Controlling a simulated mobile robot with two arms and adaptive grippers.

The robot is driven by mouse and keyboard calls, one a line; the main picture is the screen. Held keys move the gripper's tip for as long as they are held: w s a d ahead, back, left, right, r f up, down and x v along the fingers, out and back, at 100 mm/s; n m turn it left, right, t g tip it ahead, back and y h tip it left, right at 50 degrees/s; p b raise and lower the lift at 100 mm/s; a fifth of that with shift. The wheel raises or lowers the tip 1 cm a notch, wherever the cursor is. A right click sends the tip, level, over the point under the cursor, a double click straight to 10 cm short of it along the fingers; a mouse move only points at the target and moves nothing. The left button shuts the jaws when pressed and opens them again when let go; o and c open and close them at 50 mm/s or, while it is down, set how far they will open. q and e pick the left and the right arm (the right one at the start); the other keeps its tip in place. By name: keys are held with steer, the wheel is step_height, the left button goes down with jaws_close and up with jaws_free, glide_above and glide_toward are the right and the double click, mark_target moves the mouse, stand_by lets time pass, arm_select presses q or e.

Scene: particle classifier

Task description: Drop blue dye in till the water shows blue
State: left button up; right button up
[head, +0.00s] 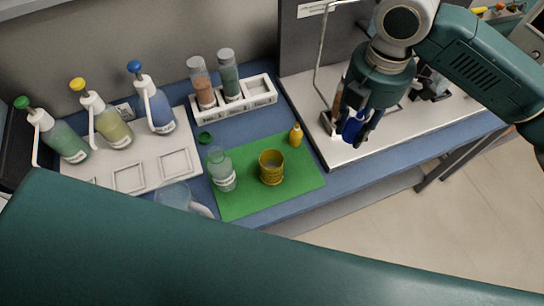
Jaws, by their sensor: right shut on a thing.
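My right gripper (360,120) hangs at the upper right, over the pale board. It is shut on a small dark blue object (352,128), perhaps a dye bottle, partly hidden by the fingers. A clear, greenish bottle (222,172) stands upright on the green mat (245,206). A yellow cup (271,168) stands beside it; I cannot make out its contents. A wash bottle with a blue cap and blue liquid (160,112) stands on the white tray at the left. My right gripper is well away from the mat's vessels. My left gripper is not in view.
A small yellow bottle (296,135) stands at the mat's far edge. Green-capped (66,142) and yellow-capped (114,133) bottles share the tray (130,178). A rack (256,94) holds two jars. A clear pitcher (174,196) stands in front. The pale board (345,154) carries a metal stand.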

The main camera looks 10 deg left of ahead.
steer(key=s+d+m, duration=0.4)
steer(key=d+m, duration=0.2)
steer(key=m, duration=0.6)
steer(key=s+d+m, duration=0.4)
steer(key=d+m, duration=0.2)
steer(key=m, duration=0.5)
steer(key=shift+s+r+m, duration=0.2)
steer(key=shift+s+m, duration=0.15)
steer(key=shift+m, duration=0.05)
